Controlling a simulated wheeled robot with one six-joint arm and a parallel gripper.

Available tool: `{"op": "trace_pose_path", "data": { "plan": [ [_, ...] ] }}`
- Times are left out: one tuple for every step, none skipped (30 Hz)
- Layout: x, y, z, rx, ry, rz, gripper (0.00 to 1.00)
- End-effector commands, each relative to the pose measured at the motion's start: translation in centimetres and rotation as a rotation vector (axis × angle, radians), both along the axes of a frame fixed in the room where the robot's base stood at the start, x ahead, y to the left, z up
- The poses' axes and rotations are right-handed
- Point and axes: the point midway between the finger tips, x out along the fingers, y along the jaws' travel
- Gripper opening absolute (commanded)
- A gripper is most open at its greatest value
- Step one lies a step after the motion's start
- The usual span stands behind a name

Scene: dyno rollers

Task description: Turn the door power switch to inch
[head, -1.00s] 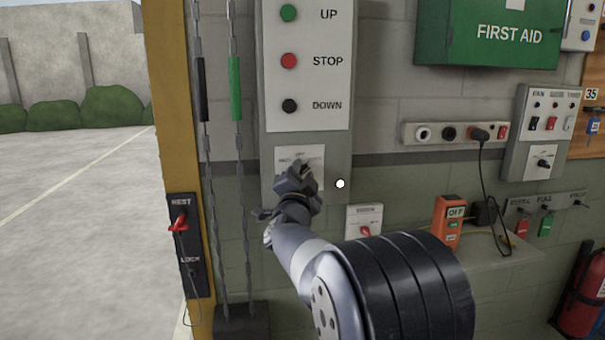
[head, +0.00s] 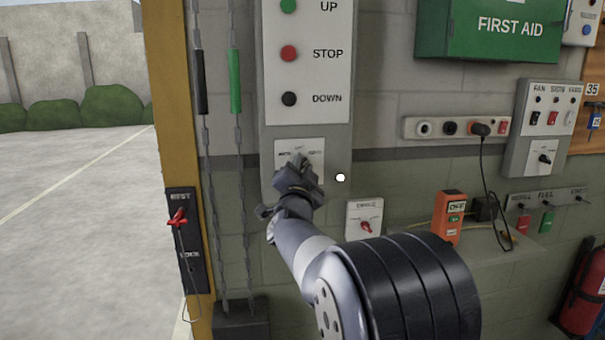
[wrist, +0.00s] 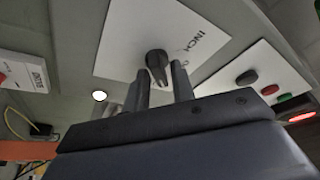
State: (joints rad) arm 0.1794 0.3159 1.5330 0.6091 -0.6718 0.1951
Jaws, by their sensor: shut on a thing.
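The door power switch is a dark rotary knob (wrist: 156,62) on a white plate (wrist: 120,40) in the wrist view. The word INCH is printed to the right of the knob. In the head view the plate (head: 318,147) sits low on the grey door control box, and my gripper hides most of the knob. My gripper (head: 299,170) is at the plate. In the wrist view its two fingers (wrist: 161,82) stand on either side of the knob, shut on it. I cannot tell which label the knob points to.
Above are the UP (head: 288,6), STOP (head: 289,53) and DOWN (head: 289,99) buttons. A small plate with a red knob (head: 366,227) is at the lower right. Chains (head: 237,150) hang to the left. A shelf with an orange OFF box (head: 449,217) is to the right.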

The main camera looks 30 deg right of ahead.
Motion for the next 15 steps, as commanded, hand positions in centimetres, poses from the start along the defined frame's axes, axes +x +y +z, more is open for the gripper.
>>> {"op": "trace_pose_path", "data": {
  "plan": [
    [-0.04, -0.06, -0.61, -0.031, 0.008, -0.001, 0.01],
    [-0.05, -0.08, -0.66, -0.052, 0.015, -0.001, 0.01],
    [-0.05, -0.09, -0.69, -0.082, 0.023, -0.001, 0.01],
    [-0.06, -0.1, -0.72, -0.106, 0.029, -0.002, 0.01],
    [-0.07, -0.09, -0.73, -0.131, 0.036, -0.001, 0.01],
    [-0.07, -0.08, -0.77, -0.167, 0.046, -0.002, 0.01],
    [-0.08, -0.07, -0.81, -0.194, 0.054, -0.001, 0.01],
    [-0.07, -0.08, -0.84, -0.221, 0.062, -0.001, 0.01],
    [-0.08, -0.11, -0.83, -0.258, 0.072, -0.002, 0.01],
    [-0.07, -0.13, -0.86, -0.285, 0.081, -0.003, 0.01],
    [-0.07, -0.11, -0.88, -0.313, 0.089, -0.002, 0.01],
    [-0.06, -0.1, -0.86, -0.35, 0.099, -0.003, 0.01],
    [-0.06, -0.09, -0.86, -0.377, 0.108, -0.002, 0.01],
    [-0.08, -0.11, -0.84, -0.405, 0.115, -0.003, 0.01],
    [-0.09, -0.13, -0.85, -0.44, 0.127, -0.003, 0.01]
  ]
}}
